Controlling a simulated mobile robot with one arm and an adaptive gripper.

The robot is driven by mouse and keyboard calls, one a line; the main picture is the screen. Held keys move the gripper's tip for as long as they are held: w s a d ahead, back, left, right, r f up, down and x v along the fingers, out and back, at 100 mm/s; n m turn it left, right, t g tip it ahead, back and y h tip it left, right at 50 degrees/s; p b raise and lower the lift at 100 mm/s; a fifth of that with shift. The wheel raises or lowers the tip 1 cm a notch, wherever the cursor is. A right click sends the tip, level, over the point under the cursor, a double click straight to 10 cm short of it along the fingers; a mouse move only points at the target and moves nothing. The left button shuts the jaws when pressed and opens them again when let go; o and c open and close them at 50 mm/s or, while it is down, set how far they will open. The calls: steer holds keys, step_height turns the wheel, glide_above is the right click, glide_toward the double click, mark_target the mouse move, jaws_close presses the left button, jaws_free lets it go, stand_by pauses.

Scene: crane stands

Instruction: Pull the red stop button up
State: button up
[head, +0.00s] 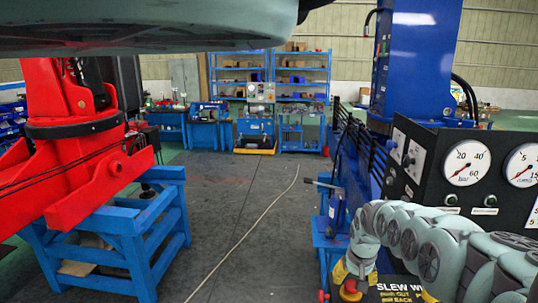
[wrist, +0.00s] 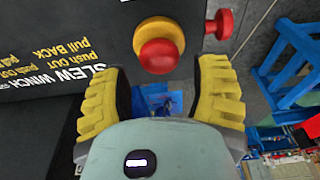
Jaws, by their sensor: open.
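The red stop button (wrist: 159,55) sits on a yellow round base (wrist: 158,32) on a dark panel in the wrist view. In the head view a red button (head: 350,287) shows low down beside the panel lettering, partly covered by my arm. My gripper (wrist: 163,78) is open, with one yellow ribbed finger on each side of the button's line. The button lies just ahead of the gap between the fingertips, and nothing is held. I cannot tell whether either finger touches it.
A second red knob (wrist: 222,24) sticks out right of the button. The black panel with lettering (wrist: 60,75) lies at left. A gauge panel (head: 450,165) stands at right in the head view. A blue stand (head: 135,235) and open floor (head: 235,200) lie to the left.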

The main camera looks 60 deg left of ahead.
mark_target(353, 284)
steer(key=shift+o, duration=0.8)
step_height(353, 284, up, 7)
steer(key=p, duration=0.6)
steer(key=shift+r, duration=0.1)
